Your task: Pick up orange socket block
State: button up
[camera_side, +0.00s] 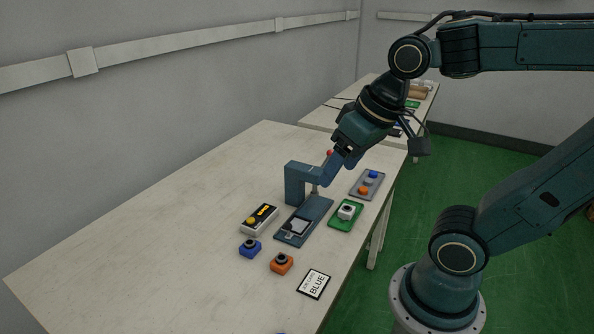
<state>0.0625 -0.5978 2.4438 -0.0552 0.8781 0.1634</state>
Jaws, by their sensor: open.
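The orange socket block (281,263) sits on the near part of the pale table. It is a small orange block with a dark round socket on top, and it stands free. My gripper (331,168) is above the table near the blue press-like fixture, behind and to the right of the orange block and well apart from it. It is open, and I see nothing held in it. The fingertips are small and partly merge with the blue fixture behind them.
A blue socket block (250,248) stands left of the orange one. A blue fixture (296,183) with a base plate, a grey box with a yellow button (259,219), a white block on a green plate (346,213), a button tray (367,184) and a "BLUE" card (314,284) stand around. The table's left side is clear.

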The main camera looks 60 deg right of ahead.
jog(key=w+d+f+m+g+y, duration=0.2)
jog(key=w+d+f+m, duration=0.3)
jog(key=w+f+m, duration=0.3)
jog(key=w+d+f+m+g+y, duration=0.2)
jog(key=w+d+f+m, duration=0.2)
jog(key=w+f+m, duration=0.3)
notch_tip(320, 180, down, 5)
jog(key=shift+w+d+f+m+g+y, duration=0.1)
jog(key=shift+w+d+m+g+y, duration=0.25)
jog(key=shift+m, duration=0.45)
send_over(282, 257)
jog(key=d, duration=0.2)
jog(key=shift+w+d+f, duration=0.1)
jog(key=shift+f, duration=3.85)
jog(key=shift+x, duration=2.6)
